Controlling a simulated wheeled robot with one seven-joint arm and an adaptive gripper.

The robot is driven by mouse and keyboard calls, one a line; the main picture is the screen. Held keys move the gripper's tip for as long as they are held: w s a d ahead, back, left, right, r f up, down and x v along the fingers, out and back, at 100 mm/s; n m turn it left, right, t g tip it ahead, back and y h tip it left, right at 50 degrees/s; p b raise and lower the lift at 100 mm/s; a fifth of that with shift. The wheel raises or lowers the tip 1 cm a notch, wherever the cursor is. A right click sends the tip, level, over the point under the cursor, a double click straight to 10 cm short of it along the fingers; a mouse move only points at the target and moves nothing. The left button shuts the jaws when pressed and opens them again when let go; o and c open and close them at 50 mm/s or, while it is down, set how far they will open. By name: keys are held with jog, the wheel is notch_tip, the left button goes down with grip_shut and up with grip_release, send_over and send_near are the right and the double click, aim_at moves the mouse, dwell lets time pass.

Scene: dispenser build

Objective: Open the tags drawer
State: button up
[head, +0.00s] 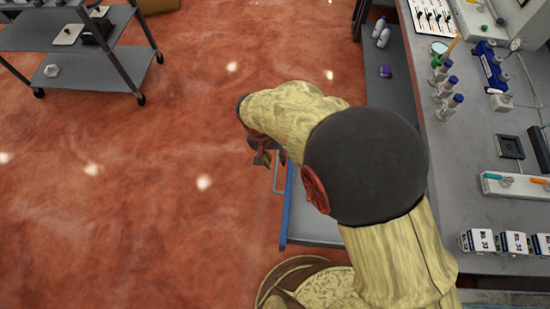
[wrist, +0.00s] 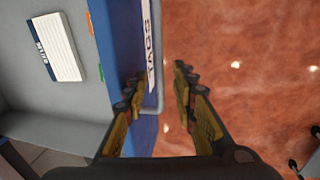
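The tags drawer (wrist: 124,48) has a blue front with a white "TAGS" label (wrist: 150,45). It stands pulled out from under the counter, and its grey inside shows in the wrist view. In the head view its blue front edge (head: 286,205) juts out left of the counter, partly hidden by my arm. My gripper (wrist: 160,78) is open, with its fingers apart on either side of the grey bar handle (wrist: 160,100). I cannot tell whether a finger touches the handle. In the head view my gripper (head: 265,157) is small beside the handle.
A white pad (wrist: 58,47) lies inside the drawer. The counter (head: 465,190) on the right holds capped bottles (head: 447,90), labelled boxes (head: 478,241) and tools. A shelved cart (head: 85,72) stands at upper left. The red floor left of the drawer is clear.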

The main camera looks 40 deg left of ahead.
jog(key=v, duration=1.2)
dwell(0.4)
